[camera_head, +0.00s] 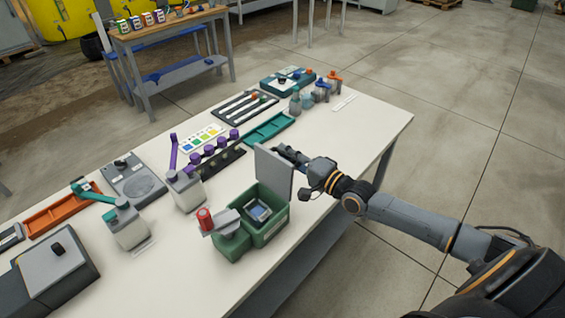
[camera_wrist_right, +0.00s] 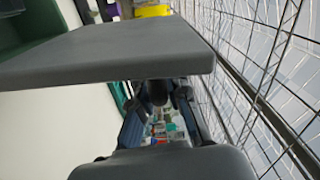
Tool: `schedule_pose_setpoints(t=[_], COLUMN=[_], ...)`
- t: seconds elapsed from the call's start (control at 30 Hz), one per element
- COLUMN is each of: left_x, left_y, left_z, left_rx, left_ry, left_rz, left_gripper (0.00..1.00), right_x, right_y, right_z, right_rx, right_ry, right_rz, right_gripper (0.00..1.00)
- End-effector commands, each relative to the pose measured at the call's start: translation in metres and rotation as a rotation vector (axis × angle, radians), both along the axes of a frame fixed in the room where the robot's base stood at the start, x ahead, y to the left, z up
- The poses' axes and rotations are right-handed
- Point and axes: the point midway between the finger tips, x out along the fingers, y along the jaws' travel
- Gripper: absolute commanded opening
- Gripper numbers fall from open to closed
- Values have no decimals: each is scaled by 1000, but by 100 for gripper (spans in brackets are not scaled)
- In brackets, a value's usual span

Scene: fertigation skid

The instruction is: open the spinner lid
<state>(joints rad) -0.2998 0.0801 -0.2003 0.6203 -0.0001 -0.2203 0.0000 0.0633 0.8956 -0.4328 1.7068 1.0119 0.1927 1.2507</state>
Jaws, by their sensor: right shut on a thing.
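The spinner is a green box (camera_head: 272,233) near the front edge of the table. Its grey lid (camera_head: 274,173) stands raised, close to upright, at the box's far right side. A dark square part with a pale blue middle shows inside the open box. My right gripper (camera_head: 288,155) is at the lid's upper right edge and shut on it. In the right wrist view the lid (camera_wrist_right: 110,52) is a wide grey plate across the upper part, and it partly hides the fingers (camera_wrist_right: 158,100). My left gripper is not in view.
A red knob (camera_head: 205,217) on a grey arm sits at the box's left. Grey-white dispensers (camera_head: 185,191) with purple and teal levers stand further left. A teal tray (camera_head: 268,130) lies behind the lid. The table's right end (camera_head: 365,125) is clear.

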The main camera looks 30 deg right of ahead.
Motion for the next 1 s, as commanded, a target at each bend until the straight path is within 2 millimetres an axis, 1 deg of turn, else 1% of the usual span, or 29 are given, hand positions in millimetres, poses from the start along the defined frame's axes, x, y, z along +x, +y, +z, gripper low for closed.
schedule_pose_setpoints(t=[0.03,0.2,0.77,0.8,0.83,1.0], left_x=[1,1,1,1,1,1], left_y=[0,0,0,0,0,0], left_z=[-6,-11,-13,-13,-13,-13], left_rx=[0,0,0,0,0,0], left_ry=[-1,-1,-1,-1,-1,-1], left_rz=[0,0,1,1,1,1], left_gripper=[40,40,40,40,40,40], right_x=[1,2,2,2,2,2], right_y=[-3,-6,-8,-7,-7,-7], right_z=[-5,-7,-10,-10,-10,-9], right_rx=[-7,-8,-11,-11,-11,-9], right_ry=[-2,0,4,6,6,4], right_rz=[-2,-2,-1,-1,-1,-1], right_gripper=[0,0,0,22,24,24])
